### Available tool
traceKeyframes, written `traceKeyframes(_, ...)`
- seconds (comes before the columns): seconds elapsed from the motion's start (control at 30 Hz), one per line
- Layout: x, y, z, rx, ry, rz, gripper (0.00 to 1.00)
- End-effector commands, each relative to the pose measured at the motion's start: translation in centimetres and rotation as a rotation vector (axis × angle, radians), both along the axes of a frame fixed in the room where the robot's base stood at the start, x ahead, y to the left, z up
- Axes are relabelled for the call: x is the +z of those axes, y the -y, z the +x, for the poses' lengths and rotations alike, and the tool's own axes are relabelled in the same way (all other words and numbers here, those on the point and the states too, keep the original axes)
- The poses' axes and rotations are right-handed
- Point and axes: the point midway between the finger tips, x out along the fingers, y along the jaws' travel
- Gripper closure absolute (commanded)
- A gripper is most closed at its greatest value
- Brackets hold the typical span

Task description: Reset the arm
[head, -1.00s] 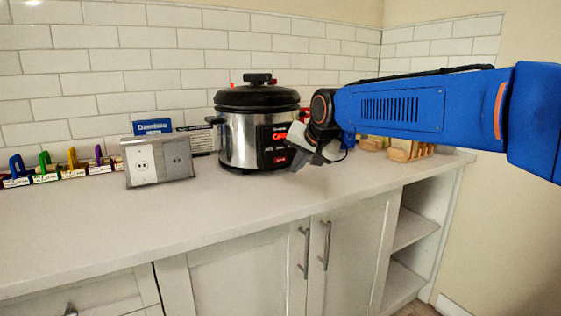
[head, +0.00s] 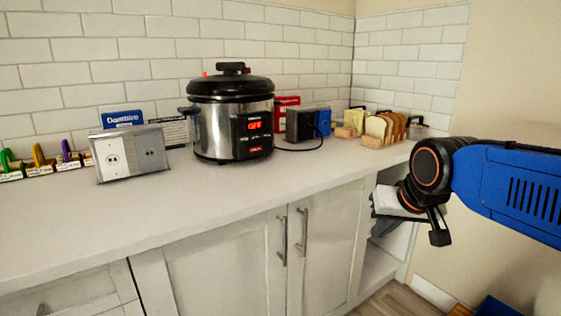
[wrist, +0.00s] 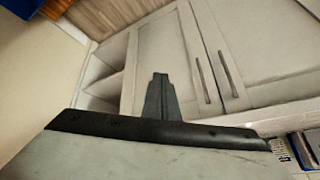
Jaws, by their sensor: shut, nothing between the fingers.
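My gripper (head: 388,226) is in front of the open corner shelves at the right of the head view, apart from the counter. It points down and left at the end of my blue arm. In the wrist view its dark fingers (wrist: 158,95) are together with nothing between them. The wrist view looks at the cabinet doors (wrist: 175,60) and open shelves at a tilt.
A pressure cooker (head: 231,115) stands on the counter (head: 200,212), with a grey outlet box (head: 130,153) to its left. Bread slices in a rack (head: 384,130) stand at the right. The counter front is clear.

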Motion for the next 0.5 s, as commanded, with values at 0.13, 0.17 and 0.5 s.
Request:
traceKeyframes(0.13,-3.5,3.3,-5.6,0.001,-0.030,-0.051,1.00)
traceKeyframes(0.17,-4.3,3.8,-6.6,0.002,-0.037,-0.061,1.00)
traceKeyframes(0.5,-10.9,6.4,-15.0,0.025,-0.133,-0.123,1.00)
